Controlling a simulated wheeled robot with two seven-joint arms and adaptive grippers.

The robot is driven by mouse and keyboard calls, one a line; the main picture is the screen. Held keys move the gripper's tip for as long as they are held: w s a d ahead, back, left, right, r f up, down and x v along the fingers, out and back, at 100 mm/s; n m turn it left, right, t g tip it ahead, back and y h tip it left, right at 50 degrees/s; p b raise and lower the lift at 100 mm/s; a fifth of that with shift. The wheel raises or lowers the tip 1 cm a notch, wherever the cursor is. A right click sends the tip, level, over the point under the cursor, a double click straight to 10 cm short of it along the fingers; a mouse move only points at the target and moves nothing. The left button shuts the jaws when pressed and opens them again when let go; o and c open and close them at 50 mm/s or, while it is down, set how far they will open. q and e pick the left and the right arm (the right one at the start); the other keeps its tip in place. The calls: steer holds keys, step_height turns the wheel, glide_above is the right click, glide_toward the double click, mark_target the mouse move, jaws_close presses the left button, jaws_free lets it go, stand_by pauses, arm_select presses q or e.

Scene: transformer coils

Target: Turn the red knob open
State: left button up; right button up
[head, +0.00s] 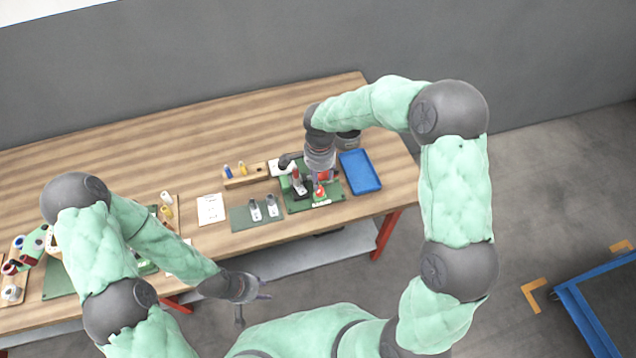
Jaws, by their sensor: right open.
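The red knob (320,192) is small in the head view, near the front right of the wooden table, on a green board (331,186). My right gripper (321,184) points down right above the knob, with its fingers close to it. It is open, and whether the fingers touch the knob is too small to tell. My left gripper (249,299) hangs in front of the table's front edge, away from the knob, with its fingers spread and nothing between them.
A blue tray (361,171) lies right of the green board. A grey-green mat (242,216) with two small metal parts lies left of it. A wooden block (246,175) with coloured pegs stands behind. A white sheet (211,208) lies further left. The table's back is clear.

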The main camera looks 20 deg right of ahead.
mark_target(320, 190)
step_height(320, 190, down, 7)
steer(key=b, duration=0.3)
steer(key=shift+r, duration=0.1)
steer(key=shift+s, duration=0.1)
jaws_close()
